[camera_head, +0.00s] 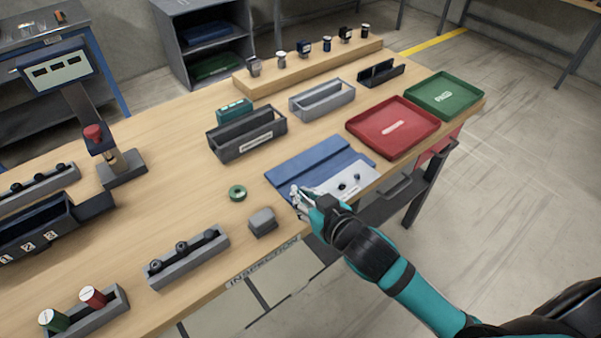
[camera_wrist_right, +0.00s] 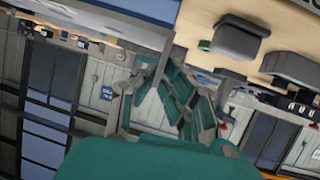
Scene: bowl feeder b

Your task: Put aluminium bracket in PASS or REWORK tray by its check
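My right gripper (camera_head: 299,193) reaches in from the lower right, at the front left corner of the blue mat (camera_head: 305,160). Its fingers (camera_wrist_right: 165,85) show in the right wrist view beside a thin grey strip (camera_wrist_right: 160,66); I cannot tell whether they grip it. A light grey plate or sheet (camera_head: 336,193) with dark spots lies on the mat; I cannot tell whether it is the aluminium bracket. The red tray (camera_head: 420,140) has a white label I cannot read. The green tray (camera_head: 467,105) behind it reads PASS. Both look empty. My left gripper is out of view.
A grey block (camera_head: 263,222) and green ring (camera_head: 237,192) lie left of the gripper. Open bins (camera_head: 247,143) stand behind the mat. A rack with dark knobs (camera_head: 187,260) and a display stand (camera_head: 121,167) are to the left. The table's front edge is close to my arm.

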